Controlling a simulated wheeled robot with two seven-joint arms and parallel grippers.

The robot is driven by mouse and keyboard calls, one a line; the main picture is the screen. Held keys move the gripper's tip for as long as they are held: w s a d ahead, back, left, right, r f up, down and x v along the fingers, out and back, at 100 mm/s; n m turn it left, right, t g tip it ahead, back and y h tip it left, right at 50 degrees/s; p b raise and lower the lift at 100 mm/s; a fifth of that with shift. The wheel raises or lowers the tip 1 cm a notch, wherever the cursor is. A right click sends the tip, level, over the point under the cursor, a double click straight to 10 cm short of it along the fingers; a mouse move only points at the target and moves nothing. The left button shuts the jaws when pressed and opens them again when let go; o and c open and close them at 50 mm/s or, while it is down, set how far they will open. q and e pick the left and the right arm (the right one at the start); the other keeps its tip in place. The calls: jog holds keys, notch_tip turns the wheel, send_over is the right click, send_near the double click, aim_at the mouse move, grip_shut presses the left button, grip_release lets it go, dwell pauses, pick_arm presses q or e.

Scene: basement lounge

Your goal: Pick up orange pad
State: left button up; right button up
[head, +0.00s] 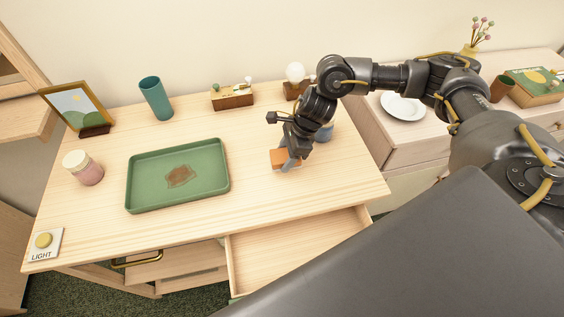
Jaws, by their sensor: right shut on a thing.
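The orange pad (280,157) is on the wooden desk (255,195), right of the green tray. My right gripper (288,158) reaches down over it from the right and is shut on it. The fingers and wrist hide part of the pad. I cannot tell whether the pad still touches the desk. My left gripper is not in view.
The green tray (135,187) with a brown patch lies left of the pad. A blue cup (326,132) stands close behind my right gripper. A teal cup (156,97), pink jar (84,168) and picture frame (75,105) stand left. An open drawer (290,250) juts out in front.

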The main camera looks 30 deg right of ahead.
jog(key=s+d+r, duration=0.1)
jog(key=r, duration=0.1)
jog(key=s+d+r+b, duration=0.1)
jog(key=d, duration=0.1)
jog(key=shift+r, duration=0.4)
jog(key=s+d+r+b, duration=0.3)
jog(key=s+d+r, duration=0.1)
jog(key=d, duration=0.3)
jog(key=shift+s+d+r, duration=0.25)
jog(key=shift+s+r, duration=0.05)
jog(key=shift+s, duration=0.6)
jog(key=o, duration=0.4)
jog(key=c, duration=0.3)
